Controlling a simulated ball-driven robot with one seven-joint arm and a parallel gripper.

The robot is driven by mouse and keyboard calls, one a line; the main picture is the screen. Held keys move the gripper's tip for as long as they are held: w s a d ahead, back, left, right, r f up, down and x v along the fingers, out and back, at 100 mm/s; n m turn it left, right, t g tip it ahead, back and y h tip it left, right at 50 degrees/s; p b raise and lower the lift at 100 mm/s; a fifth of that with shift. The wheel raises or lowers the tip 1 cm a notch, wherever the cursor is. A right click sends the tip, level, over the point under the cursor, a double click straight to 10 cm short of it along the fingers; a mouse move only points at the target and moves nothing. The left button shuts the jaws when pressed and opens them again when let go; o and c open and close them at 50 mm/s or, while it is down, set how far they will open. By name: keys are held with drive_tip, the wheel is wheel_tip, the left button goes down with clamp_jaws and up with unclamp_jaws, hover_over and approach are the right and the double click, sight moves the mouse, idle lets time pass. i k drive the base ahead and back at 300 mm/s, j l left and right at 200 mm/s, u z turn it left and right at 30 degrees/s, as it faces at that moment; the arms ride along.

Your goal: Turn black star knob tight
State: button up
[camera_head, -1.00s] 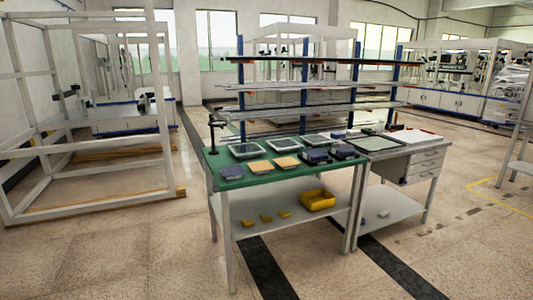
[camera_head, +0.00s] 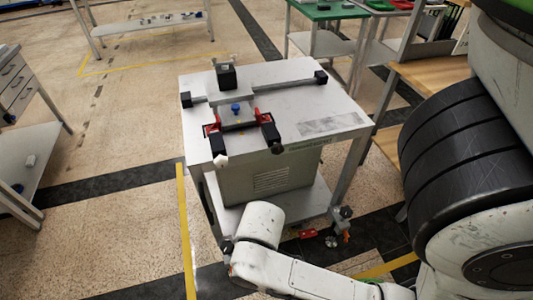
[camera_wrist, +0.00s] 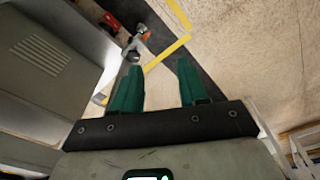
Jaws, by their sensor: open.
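In the head view a fixture (camera_head: 237,118) lies on a white-topped wheeled cart (camera_head: 330,105). It carries a blue knob (camera_head: 236,108), with red and black clamp parts at its sides. A small black knob-like part (camera_head: 277,150) sits at the near end of the right clamp, and a whitish knob (camera_head: 220,160) at the left one. The picture is too small to tell a star shape. My gripper (camera_wrist: 157,68) shows in the wrist view with two green fingers apart and nothing between them. It is low beside the cart, away from the fixture.
A grey box (camera_head: 270,175) stands on the cart's lower shelf. Open floor lies left of the cart.

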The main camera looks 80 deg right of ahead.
sight(278, 149)
drive_tip(key=z, duration=1.5)
drive_tip(key=u, duration=0.3)
drive_tip(key=k+j+z, duration=0.15)
drive_tip(key=z, duration=0.2)
drive_tip(key=k+j+z, duration=0.15)
drive_tip(key=z, duration=0.25)
